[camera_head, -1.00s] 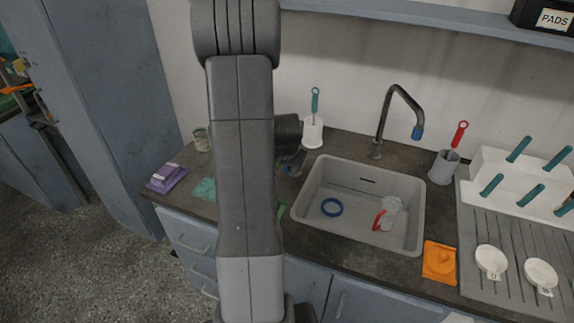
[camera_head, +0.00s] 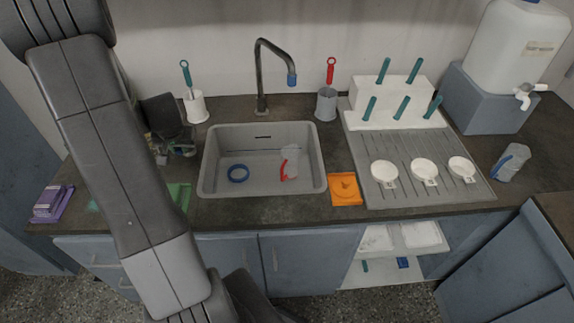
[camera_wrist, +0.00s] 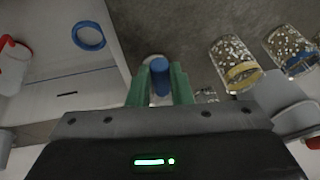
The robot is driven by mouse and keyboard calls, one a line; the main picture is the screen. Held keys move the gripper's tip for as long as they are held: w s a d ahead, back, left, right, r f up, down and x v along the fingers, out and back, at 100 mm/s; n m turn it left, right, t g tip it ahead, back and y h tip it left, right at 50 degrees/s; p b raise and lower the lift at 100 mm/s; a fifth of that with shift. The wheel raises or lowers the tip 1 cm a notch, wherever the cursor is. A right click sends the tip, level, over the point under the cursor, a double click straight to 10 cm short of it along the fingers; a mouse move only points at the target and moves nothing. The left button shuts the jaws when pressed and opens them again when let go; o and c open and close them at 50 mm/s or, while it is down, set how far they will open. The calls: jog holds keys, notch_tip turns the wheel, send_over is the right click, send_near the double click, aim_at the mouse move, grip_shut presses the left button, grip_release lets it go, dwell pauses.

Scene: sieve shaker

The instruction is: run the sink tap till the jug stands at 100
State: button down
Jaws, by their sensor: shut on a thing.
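The sink tap (camera_head: 259,82) is a dark bent spout with a blue tip over the back of the grey sink (camera_head: 213,160). A clear jug with a red handle (camera_head: 290,163) is in the sink, beside a blue ring (camera_head: 238,174). Both also show in the wrist view, the jug (camera_wrist: 12,68) at the left edge and the ring (camera_wrist: 88,36) nearby. Another clear vessel with a blue part (camera_head: 511,162) lies on the right counter. My gripper (camera_wrist: 160,82) has green fingers shut on a small blue thing (camera_wrist: 159,68), left of the sink. No scale marks are readable.
Glass jars with yellow (camera_wrist: 236,66) and blue bands (camera_wrist: 290,52) stand near my gripper. An orange pad (camera_head: 345,189) and a drying board with white scoops (camera_head: 424,172) are right of the sink. A white water container (camera_head: 515,45) stands at the back right.

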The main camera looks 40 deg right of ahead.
jog(key=shift+s+d+r+p, duration=0.1)
jog(key=shift+d+r+p, duration=0.1)
jog(key=shift+p, duration=0.15)
jog(key=shift+d+f+n+b, duration=0.1)
jog(key=shift+f+n+b, duration=0.2)
jog(key=shift+n+b, duration=0.1)
jog(key=shift+s+d+f+n+y+b, duration=0.1)
jog(key=shift+d+n+y+b, duration=0.25)
jog(key=shift+b, duration=0.25)
jog(key=shift+s+d+n+b, duration=0.15)
jog(key=shift+n+b, duration=0.3)
jog(key=shift+b, duration=0.45)
jog(key=shift+d+y, duration=0.1)
jog(key=shift+y, duration=0.15)
jog(key=shift+r, duration=0.2)
dwell(3.3)
